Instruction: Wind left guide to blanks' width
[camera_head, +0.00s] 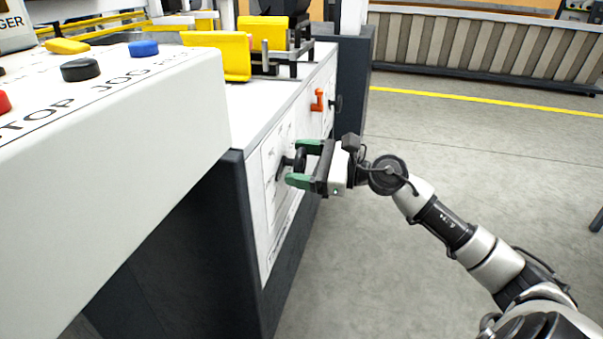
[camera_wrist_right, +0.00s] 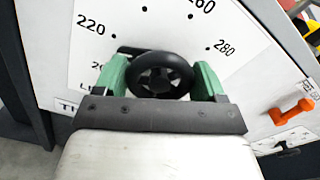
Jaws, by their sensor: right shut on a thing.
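My right gripper (camera_head: 302,164) has its green fingers around a black handwheel (camera_wrist_right: 158,75) on the side panel of the machine. In the right wrist view the gripper (camera_wrist_right: 163,82) is shut on the wheel, one finger at each side of its rim. A white dial plate (camera_wrist_right: 140,30) lies behind the wheel, with 220, 260 and 280 readable; a black pointer arm shows left of the wheel, toward the 220 side. Lower numbers are hidden by the gripper. The guide is not clearly identifiable. My left gripper is not in view.
An orange lever (camera_head: 318,100) is further along the panel, with a dark knob (camera_head: 337,103) beyond it. A control panel with buttons, including a blue one (camera_head: 143,48), juts out at the left. Yellow machine parts (camera_head: 222,55) stand on top. The floor (camera_head: 470,160) at right is open.

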